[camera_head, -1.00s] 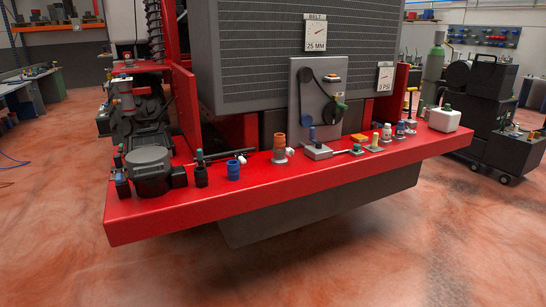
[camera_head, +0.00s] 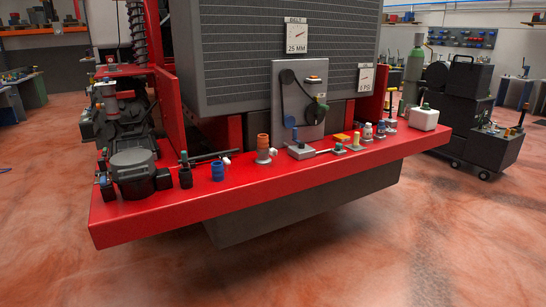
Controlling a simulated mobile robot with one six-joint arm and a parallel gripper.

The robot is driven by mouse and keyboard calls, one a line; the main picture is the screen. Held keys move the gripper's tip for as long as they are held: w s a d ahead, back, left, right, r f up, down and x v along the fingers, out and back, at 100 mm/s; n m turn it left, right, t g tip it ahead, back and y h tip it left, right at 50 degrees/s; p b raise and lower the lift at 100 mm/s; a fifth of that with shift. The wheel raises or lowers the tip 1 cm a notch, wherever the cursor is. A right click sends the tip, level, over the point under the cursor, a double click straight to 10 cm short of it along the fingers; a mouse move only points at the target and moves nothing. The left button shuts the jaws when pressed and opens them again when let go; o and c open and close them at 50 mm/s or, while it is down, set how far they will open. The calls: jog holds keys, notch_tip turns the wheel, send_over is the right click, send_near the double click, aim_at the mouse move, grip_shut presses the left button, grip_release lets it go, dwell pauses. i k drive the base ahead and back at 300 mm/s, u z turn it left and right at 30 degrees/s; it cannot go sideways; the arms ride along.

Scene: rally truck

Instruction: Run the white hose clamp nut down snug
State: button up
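An orange hose piece (camera_head: 263,142) stands upright on a pale grey base on the red bumper shelf. A small white knob-like part (camera_head: 273,151) shows at its right side. A blue ringed hose piece (camera_head: 218,171) stands to its left, with another small white part (camera_head: 226,160) at its upper right. Either white part could be the clamp nut; they are too small to tell, and so is how tight they sit. My gripper is not in view.
The red shelf (camera_head: 160,214) also holds a dark round housing (camera_head: 134,171), a black cup (camera_head: 186,177), a belt panel (camera_head: 299,105), several small bottles and a white jug (camera_head: 424,118). A black wheeled cart (camera_head: 468,110) stands at right. The floor in front is clear.

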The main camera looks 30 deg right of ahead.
aim_at(272, 152)
jog(key=z, duration=0.05)
jog(key=i, duration=1)
jog(key=u, duration=0.05)
